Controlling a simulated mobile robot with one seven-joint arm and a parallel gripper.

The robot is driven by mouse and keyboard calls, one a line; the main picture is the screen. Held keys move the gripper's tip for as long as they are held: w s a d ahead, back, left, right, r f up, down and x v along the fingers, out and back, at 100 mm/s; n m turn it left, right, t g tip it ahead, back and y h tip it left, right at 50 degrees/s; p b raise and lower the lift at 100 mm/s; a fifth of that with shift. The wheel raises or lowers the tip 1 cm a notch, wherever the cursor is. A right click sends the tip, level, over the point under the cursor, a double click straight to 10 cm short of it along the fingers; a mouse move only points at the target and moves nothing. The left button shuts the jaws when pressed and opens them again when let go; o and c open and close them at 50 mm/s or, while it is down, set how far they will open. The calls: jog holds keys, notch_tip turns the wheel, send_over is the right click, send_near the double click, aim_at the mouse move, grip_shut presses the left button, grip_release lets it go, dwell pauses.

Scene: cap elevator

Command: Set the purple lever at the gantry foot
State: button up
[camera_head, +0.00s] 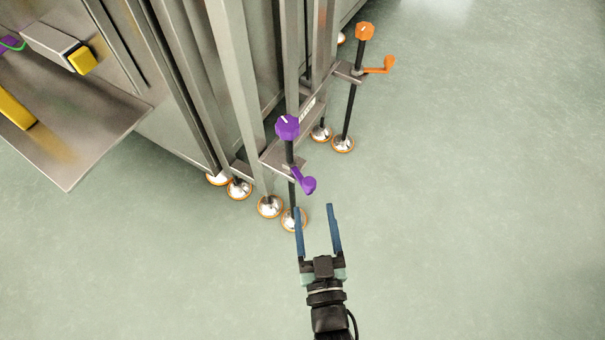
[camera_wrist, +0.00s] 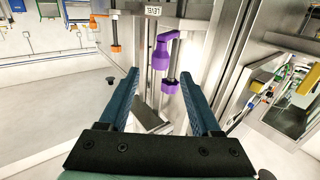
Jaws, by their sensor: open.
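The purple lever (camera_head: 304,181) sticks out to the lower right from a black rod at the gantry foot. A purple knob (camera_head: 287,127) sits on top of the same rod. In the wrist view the purple lever (camera_wrist: 162,50) shows ahead, between the lines of my two fingers, its outer end toward the left. My gripper (camera_head: 317,208) is open and empty, with its blue fingers apart. In the head view it lies just below the lever, apart from it. Its left finger overlaps the silver foot pad (camera_head: 292,219) in the picture; I cannot tell whether they touch.
An orange lever (camera_head: 380,66) with an orange knob (camera_head: 365,31) stands on a similar rod farther back. Several silver foot pads rest on the floor by the metal frame. A metal shelf (camera_head: 75,165) juts out at left. The green floor at right is clear.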

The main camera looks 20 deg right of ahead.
aim_at(308, 178)
jog(key=b+x, duration=0.4)
jog(key=x, duration=0.5)
jog(key=shift+w+f, duration=0.1)
jog(key=shift+w, duration=0.25)
jog(key=shift+w+d+b, duration=0.15)
jog(key=shift+w+b, duration=0.15)
jog(key=shift+w, duration=0.2)
grip_shut()
dwell(0.4)
